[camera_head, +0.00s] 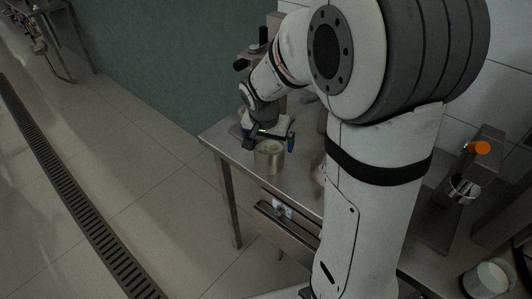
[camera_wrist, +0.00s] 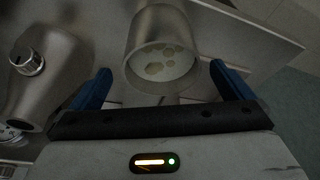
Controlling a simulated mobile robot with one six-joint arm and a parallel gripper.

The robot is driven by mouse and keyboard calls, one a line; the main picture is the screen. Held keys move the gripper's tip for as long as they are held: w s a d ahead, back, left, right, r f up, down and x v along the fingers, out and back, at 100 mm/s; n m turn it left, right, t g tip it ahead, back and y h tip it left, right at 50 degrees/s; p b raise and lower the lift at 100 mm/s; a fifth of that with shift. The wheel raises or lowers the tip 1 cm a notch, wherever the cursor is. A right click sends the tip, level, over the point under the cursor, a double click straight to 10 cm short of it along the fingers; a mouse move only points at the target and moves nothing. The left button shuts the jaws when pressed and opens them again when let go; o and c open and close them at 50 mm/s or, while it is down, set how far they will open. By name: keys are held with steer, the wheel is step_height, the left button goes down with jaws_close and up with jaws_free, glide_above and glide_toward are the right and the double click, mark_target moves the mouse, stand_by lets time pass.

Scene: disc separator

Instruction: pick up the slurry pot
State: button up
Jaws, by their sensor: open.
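A metal pot (camera_head: 269,158), which I take to be the slurry pot, stands upright on the steel table near its front edge. In the wrist view the same pot (camera_wrist: 146,30) shows pale liquid with several foamy patches inside. My gripper (camera_head: 270,135) is at the pot's rim in the head view, partly hiding it. In the wrist view my gripper (camera_wrist: 161,72) is open, with one blue finger on each side of the pot's mouth and a gap on both sides. I cannot tell whether the fingers reach down past the rim.
A rounded metal vessel (camera_wrist: 48,75) with a knob stands left of the pot in the wrist view. The steel table (camera_head: 222,144) has a drawer below. A device with an orange knob (camera_head: 479,148) and a container with white contents (camera_head: 490,278) are at the right.

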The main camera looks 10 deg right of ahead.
mark_target(270, 149)
steer(key=shift+p+x, duration=0.4)
steer(key=shift+x, duration=2.4)
steer(key=shift+w, duration=0.1)
steer(key=shift+c, duration=0.4)
steer(key=c, duration=1.3)
